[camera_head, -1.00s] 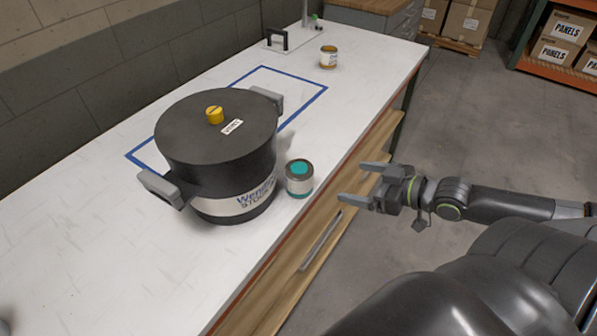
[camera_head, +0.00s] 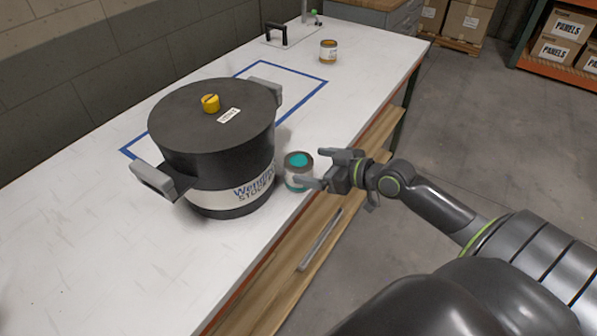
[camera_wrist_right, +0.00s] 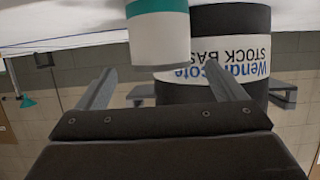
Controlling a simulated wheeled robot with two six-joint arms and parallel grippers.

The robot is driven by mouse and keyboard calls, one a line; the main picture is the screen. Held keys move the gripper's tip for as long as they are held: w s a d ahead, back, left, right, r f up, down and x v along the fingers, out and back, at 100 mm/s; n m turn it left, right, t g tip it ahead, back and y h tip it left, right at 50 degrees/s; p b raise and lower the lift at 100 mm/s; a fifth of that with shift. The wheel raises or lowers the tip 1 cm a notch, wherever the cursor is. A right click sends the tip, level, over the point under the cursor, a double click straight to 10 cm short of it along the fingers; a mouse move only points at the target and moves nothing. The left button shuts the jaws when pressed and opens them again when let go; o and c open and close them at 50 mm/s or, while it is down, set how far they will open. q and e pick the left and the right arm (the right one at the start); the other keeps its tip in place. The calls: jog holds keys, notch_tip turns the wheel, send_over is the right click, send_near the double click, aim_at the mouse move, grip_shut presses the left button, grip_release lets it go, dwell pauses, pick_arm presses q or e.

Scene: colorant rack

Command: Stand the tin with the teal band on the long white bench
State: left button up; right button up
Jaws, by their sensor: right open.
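The tin with the teal band (camera_head: 299,172) stands upright on the long white bench (camera_head: 75,240), near its front edge and just right of the big black pot. Its lid shows a teal disc. My right gripper (camera_head: 312,167) is open at the tin's right side, its fingertips close to the tin. In the right wrist view, which looks upside down, the tin (camera_wrist_right: 158,40) appears between and just beyond the two open fingers (camera_wrist_right: 160,70). I cannot tell whether a finger touches it. My left gripper is not in view.
The black pot (camera_head: 215,135) with grey side handles stands close beside the tin. A blue taped outline (camera_head: 300,103) lies behind it. Another tin with a yellow-brown band (camera_head: 328,52) and a black handle (camera_head: 274,36) are at the far end. Bench space between is clear.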

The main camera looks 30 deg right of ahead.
aim_at(306, 164)
jog(key=shift+p+x, duration=0.6)
jog(key=shift+x, duration=2.1)
jog(key=shift+a, duration=0.1)
jog(key=c, duration=1.3)
jog(key=shift+o, duration=0.2)
jog(key=shift+s, duration=0.1)
